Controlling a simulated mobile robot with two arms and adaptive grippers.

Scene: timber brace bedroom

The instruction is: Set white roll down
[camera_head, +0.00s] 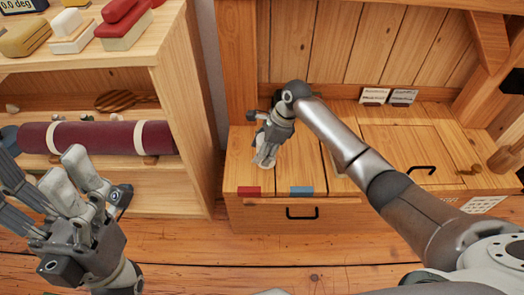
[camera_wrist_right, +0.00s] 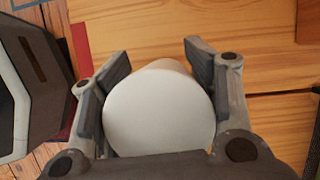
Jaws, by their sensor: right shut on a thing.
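The white roll (camera_wrist_right: 158,108) fills the middle of the right wrist view, its pale round end towards the camera. My right gripper (camera_wrist_right: 152,72) has a finger on each side of it and is shut on it. In the head view my right gripper (camera_head: 266,153) points down over the left part of the wooden chest top (camera_head: 340,135), behind the red and blue strips. There the roll is mostly hidden by the fingers, and I cannot tell whether it touches the wood. My left gripper (camera_head: 62,178) is open and empty in front of the shelf at the left.
A red strip (camera_head: 249,191) and a blue strip (camera_head: 301,190) mark the chest's front edge, above a black handle (camera_head: 302,213). Cards (camera_head: 388,96) stand at the back. The shelf at left holds a maroon rolled mat (camera_head: 97,138). A wooden peg (camera_head: 503,160) is at far right.

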